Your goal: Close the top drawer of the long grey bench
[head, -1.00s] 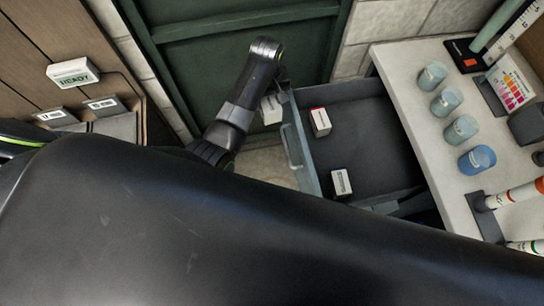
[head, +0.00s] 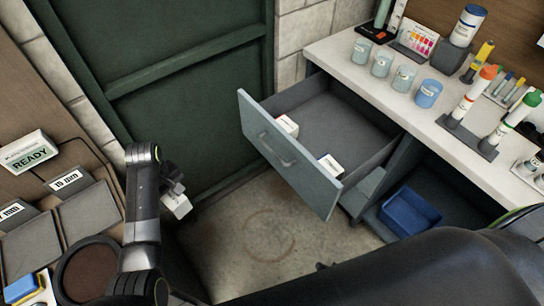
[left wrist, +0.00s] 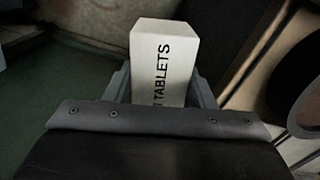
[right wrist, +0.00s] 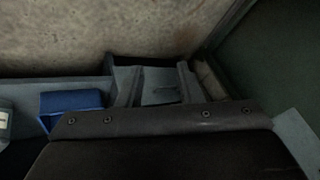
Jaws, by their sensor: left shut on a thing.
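The top drawer (head: 268,140) of the long grey bench (head: 375,85) stands well out, its grey front and bar handle (head: 278,150) facing the floor space.
Below the drawer, a blue bin (head: 410,211) sits in the bench's open space. Beakers (head: 381,63) and marker-like tubes (head: 475,95) stand on the bench top. A green door (head: 180,80) is behind. A READY sign (head: 28,151) and trays are at left. Floor before the drawer is clear.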

